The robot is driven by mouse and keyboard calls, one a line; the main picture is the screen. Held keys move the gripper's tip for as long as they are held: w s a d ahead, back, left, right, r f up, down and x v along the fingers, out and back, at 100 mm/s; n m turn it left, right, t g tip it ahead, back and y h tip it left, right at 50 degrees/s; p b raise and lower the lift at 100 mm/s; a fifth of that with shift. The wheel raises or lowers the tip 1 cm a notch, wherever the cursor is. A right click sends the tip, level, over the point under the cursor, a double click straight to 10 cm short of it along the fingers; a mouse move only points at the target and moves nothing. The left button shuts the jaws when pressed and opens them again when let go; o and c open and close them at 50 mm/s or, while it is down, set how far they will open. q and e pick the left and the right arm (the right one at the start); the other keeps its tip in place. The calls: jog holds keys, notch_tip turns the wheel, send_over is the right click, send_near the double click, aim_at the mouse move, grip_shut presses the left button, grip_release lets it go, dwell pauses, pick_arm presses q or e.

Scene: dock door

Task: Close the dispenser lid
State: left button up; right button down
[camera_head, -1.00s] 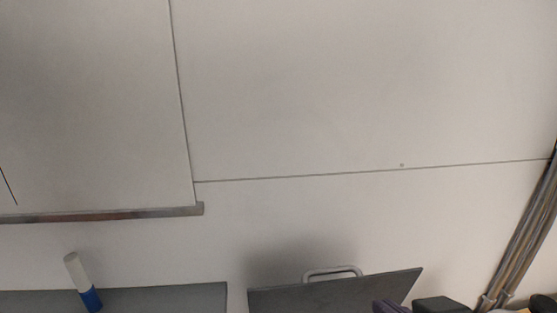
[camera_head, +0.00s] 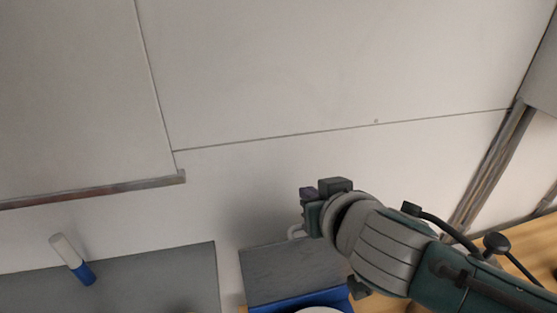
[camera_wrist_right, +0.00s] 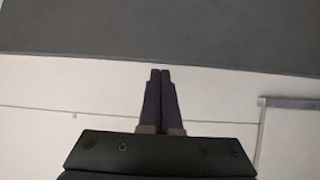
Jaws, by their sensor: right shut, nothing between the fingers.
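The dispenser lid (camera_head: 285,270) is a grey panel standing raised against the pale wall, with a pale bar handle (camera_head: 295,232) at its top edge. Below it a blue dispenser body (camera_head: 290,303) shows at the bottom edge of the head view, with something white and round in it, cut off. My right gripper (camera_head: 307,193) is above the lid's upper edge, near the handle; the arm hides the lid's right side. In the right wrist view its dark fingers (camera_wrist_right: 161,72) are together and empty, in front of a dark grey surface. My left gripper is not in view.
A grey panel (camera_head: 150,285) lies left of the lid, with a blue-and-white marker-like cylinder (camera_head: 72,260) at it. A board with a metal bottom rail (camera_head: 95,193) is on the wall. Metal pipes (camera_head: 490,175) run at the right, above a wooden surface (camera_head: 520,240).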

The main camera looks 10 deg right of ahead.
aim_at(307, 261)
jog(key=shift+s+f+p, duration=0.3)
jog(key=shift+s+f, duration=0.15)
jog(key=shift+s, duration=0.4)
jog(key=shift+s+f+p, duration=0.3)
jog(key=shift+s+f, duration=0.15)
jog(key=shift+s, duration=0.35)
